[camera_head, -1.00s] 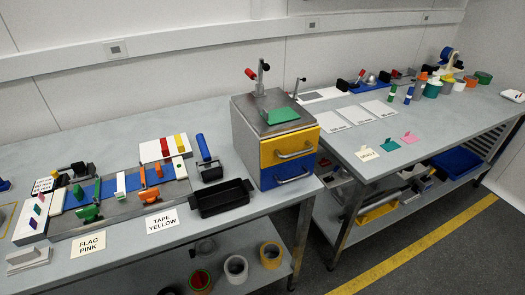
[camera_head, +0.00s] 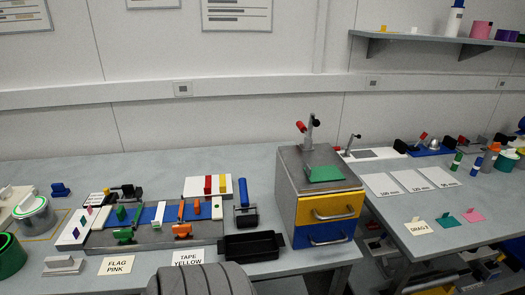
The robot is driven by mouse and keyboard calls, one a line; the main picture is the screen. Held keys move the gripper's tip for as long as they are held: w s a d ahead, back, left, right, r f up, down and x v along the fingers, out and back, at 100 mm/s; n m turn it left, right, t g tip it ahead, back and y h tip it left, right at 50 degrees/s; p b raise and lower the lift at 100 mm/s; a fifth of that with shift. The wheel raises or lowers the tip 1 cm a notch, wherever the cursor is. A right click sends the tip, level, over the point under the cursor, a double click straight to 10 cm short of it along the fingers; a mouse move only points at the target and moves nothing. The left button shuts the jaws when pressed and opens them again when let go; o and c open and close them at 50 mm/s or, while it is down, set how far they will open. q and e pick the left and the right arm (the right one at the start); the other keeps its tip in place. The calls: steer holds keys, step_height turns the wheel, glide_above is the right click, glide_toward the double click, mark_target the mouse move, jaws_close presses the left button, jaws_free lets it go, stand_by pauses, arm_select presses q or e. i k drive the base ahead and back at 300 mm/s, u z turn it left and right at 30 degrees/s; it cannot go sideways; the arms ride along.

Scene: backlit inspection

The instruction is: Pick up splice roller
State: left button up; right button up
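What looks like the splice roller (camera_head: 243,193) is a tool with an upright blue handle on a dark base. It stands on the left bench, between the splicing fixture and the drawer cabinet, just behind a black tray. Neither of my grippers shows in the head view. A dark grey ribbed shape, which seems to be part of my own body, covers the bottom edge below the bench front.
The metal fixture (camera_head: 100,240) with blue strip and clamps lies left of the roller. The black tray (camera_head: 254,246) is in front. The cabinet (camera_head: 318,165) with yellow and blue drawers stands right. Labels (camera_head: 117,265) lie at the front edge. The bench behind is clear.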

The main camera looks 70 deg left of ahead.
mark_target(244, 206)
steer(key=i, duration=1.5)
steer(key=u, duration=2)
